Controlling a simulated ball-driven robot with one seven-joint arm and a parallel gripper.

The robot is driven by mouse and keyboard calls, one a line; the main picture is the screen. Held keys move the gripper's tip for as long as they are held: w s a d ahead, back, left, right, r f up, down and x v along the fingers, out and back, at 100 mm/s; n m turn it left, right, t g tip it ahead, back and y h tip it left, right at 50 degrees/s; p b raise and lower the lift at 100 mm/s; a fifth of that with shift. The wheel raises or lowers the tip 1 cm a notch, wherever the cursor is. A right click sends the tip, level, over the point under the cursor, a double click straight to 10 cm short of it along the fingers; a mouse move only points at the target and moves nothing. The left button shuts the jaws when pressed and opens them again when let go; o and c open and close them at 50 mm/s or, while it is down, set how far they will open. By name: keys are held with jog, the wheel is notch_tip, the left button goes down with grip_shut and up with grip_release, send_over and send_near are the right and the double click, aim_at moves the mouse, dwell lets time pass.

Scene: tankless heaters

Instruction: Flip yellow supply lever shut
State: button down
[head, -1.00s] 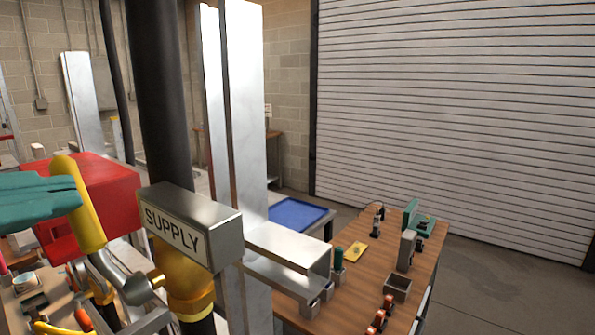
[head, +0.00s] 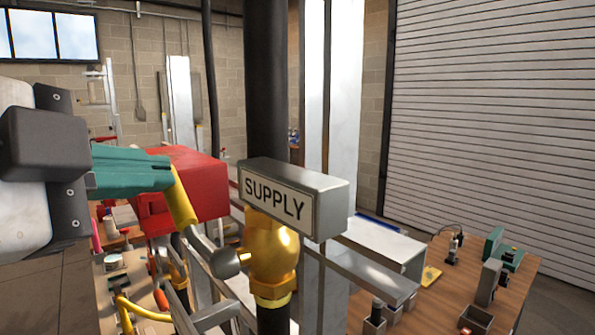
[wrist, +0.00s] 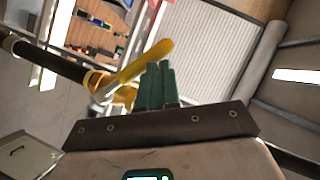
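The yellow supply lever (head: 182,203) slants up and left from a brass valve (head: 272,250) on a dark vertical pipe, below the grey SUPPLY label block (head: 278,198). Its bare metal shank joins the valve body. My gripper (head: 168,172) comes in from the left, its teal fingertips at the upper end of the yellow handle. In the wrist view the fingers (wrist: 156,86) are together with nothing seen between them. The yellow lever (wrist: 147,63) runs beside them on the left, very close; I cannot tell whether they touch.
A red box (head: 190,185) is behind the lever. Metal uprights (head: 345,100) stand right of the dark pipe (head: 266,80). A yellow curved handle (head: 140,312) is lower left. A wooden bench (head: 515,285) with small items is at right.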

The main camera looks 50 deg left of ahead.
jog(key=shift+n+h, duration=0.3)
jog(key=shift+n, duration=0.2)
jog(key=shift+w+a+f+b, duration=0.1)
jog(key=shift+a+f+b, duration=0.65)
jog(key=shift+f, duration=0.3)
jog(key=shift+w+a+f+b, duration=0.1)
jog(key=shift+a+f+b, duration=0.6)
jog(key=shift+f, duration=0.3)
jog(key=shift+a, duration=0.1)
